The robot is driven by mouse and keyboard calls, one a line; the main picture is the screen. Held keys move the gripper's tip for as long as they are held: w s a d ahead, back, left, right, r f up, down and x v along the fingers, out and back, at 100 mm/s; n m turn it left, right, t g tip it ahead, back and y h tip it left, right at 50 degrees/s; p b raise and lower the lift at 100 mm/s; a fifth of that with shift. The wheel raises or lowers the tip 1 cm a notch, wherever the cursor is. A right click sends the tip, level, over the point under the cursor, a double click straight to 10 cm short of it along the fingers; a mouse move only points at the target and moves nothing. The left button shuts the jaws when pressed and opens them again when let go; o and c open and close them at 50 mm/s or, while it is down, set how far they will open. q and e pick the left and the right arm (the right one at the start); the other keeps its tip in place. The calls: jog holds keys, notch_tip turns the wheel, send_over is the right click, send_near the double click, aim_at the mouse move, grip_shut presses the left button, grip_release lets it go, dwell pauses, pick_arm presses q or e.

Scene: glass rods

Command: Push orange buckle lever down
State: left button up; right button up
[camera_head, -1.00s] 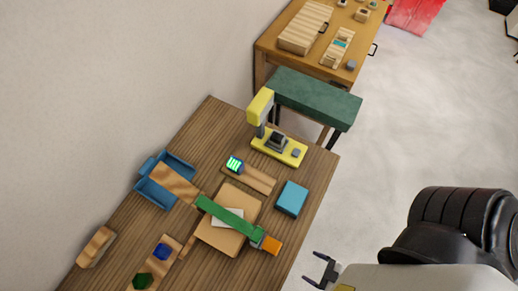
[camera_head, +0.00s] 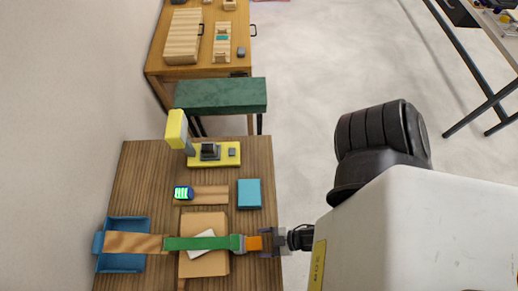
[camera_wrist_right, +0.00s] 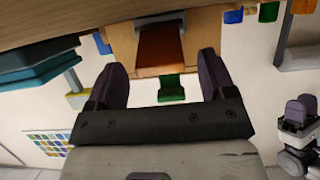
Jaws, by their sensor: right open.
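The orange buckle lever (camera_head: 254,243) sticks out to the right of the grey buckle (camera_head: 237,243) on the green strap (camera_head: 200,243), near the table's right edge. My right gripper (camera_head: 271,242) is open just right of the lever, level with it. In the right wrist view, my right gripper (camera_wrist_right: 162,84) shows two dark fingers spread apart. An orange-brown piece (camera_wrist_right: 160,50), apparently the lever, shows beyond and between them; contact cannot be told. Another gripper (camera_wrist_right: 300,112), apparently my left one, shows at that view's right edge; its opening is unclear.
A tan box (camera_head: 205,264) lies under the strap on the wooden table (camera_head: 262,180). A blue tray (camera_head: 122,263), a blue block (camera_head: 249,194) and a yellow stand (camera_head: 228,160) are around it. Open floor (camera_head: 300,120) lies right of the table.

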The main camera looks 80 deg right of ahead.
aim_at(260, 244)
jog(key=shift+x, duration=1.1)
jog(key=shift+c, duration=0.2)
jog(key=c, duration=0.9)
jog(key=f+t+b, duration=0.2)
jog(key=b, duration=0.2)
jog(key=shift+s+y+b, duration=0.2)
jog(key=shift+y+b, duration=0.1)
jog(key=shift+b, duration=0.05)
jog(key=shift+t+b, duration=0.4)
jog(key=shift+t, duration=0.1)
jog(key=shift+r, duration=0.15)
jog(key=o, duration=0.9)
